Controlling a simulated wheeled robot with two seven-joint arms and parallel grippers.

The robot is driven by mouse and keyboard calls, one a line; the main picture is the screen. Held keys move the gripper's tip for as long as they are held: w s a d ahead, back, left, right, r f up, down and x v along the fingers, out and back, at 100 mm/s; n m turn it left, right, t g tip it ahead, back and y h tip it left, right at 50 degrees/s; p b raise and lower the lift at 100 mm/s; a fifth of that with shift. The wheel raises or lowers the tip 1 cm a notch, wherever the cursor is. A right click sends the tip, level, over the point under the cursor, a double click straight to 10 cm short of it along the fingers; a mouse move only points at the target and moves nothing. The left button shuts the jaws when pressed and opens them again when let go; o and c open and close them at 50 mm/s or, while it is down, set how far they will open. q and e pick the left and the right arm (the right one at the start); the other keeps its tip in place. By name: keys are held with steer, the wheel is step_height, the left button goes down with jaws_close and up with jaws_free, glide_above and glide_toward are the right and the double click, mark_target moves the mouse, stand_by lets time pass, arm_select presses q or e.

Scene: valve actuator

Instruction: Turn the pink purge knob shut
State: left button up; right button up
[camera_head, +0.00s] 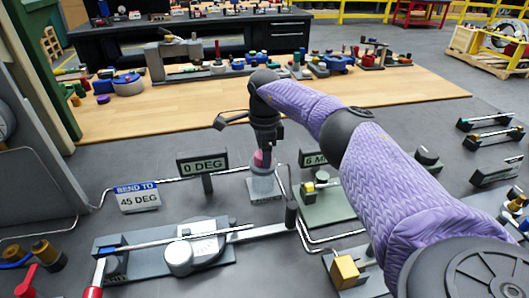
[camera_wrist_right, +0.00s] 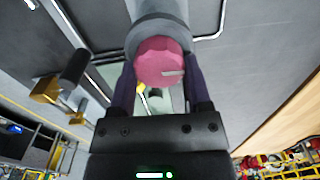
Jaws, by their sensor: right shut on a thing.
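The pink purge knob (camera_head: 264,158) sits on top of a grey cylindrical post (camera_head: 264,186) near the middle of the head view. In the right wrist view the pink knob (camera_wrist_right: 160,62) shows a pale mark on its face. My right gripper (camera_head: 266,150) points down over the post. Its two dark fingers (camera_wrist_right: 160,88) are on either side of the knob and shut on it. The far side of the knob is hidden. My left gripper does not show.
A "0 DEG" sign (camera_head: 203,163) stands left of the post, and a "BEND TO 45 DEG" sign (camera_head: 137,196) is farther left. A tube bender (camera_head: 192,246) lies in front. A green-based fixture (camera_head: 322,207) stands close to the right. A wooden bench top (camera_head: 180,112) with many small parts is behind.

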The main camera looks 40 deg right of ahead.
stand_by(0.4)
steer(key=shift+r, duration=0.1)
steer(key=o, duration=1.3)
step_height(320, 180, up, 10)
steer(key=shift+f+p, duration=0.1)
steer(key=shift+p, duration=1)
